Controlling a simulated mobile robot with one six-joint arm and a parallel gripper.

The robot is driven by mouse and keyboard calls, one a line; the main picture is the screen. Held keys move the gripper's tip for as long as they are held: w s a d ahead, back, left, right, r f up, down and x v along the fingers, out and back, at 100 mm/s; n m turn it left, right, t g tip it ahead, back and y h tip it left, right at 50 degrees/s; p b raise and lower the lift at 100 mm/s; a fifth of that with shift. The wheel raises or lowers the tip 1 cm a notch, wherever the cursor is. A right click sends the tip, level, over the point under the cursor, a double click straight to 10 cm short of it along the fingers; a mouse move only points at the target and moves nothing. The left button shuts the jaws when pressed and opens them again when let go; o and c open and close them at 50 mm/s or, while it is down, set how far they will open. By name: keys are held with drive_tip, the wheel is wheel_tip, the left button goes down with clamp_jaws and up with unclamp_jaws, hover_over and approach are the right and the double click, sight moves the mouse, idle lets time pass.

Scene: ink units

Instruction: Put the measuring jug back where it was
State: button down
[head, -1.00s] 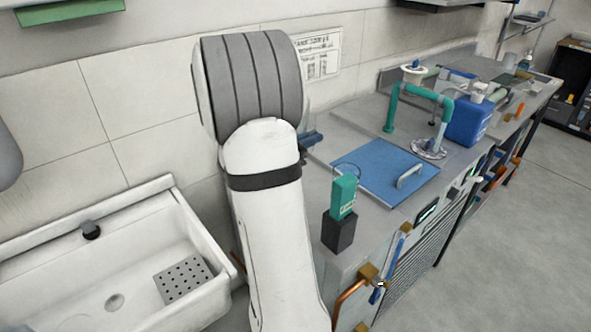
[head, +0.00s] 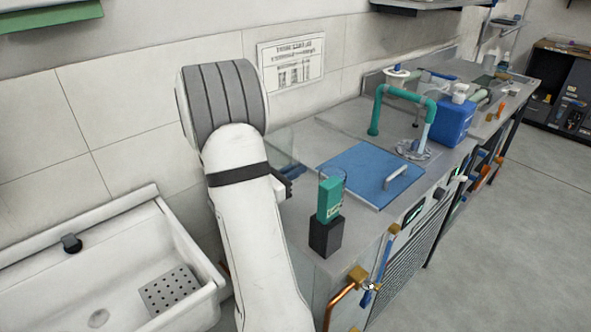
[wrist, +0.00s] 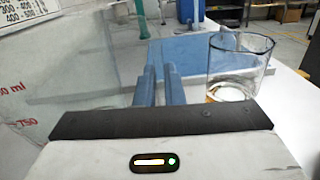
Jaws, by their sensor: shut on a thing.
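The measuring jug (wrist: 40,110) is large and clear, with red scale marks, and fills the left of the wrist view. My gripper's blue fingers (wrist: 158,75) are close together at the jug's right side, shut on it. Where they grip it is hard to make out through the clear wall. In the head view my gripper (head: 287,176) shows as a dark shape beside my white arm, over the near end of the bench. The jug is mostly hidden or too clear to make out there.
A glass beaker (wrist: 238,68) stands just right of my fingers. A green box (head: 330,200) on a black block (head: 326,237) stands at the bench's near corner. Behind are a blue lid (head: 360,170), teal pipe (head: 376,110) and blue canister (head: 453,122). A white sink (head: 190,240) is left.

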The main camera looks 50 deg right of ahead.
drive_tip(key=c, duration=1.5)
unclamp_jaws()
drive_tip(key=shift+c, duration=0.2)
drive_tip(key=shift+r, duration=0.15)
drive_tip(key=a, duration=0.4)
drive_tip(key=w+a, duration=0.1)
drive_tip(key=a, duration=0.7)
drive_tip(key=shift+w, duration=0.35)
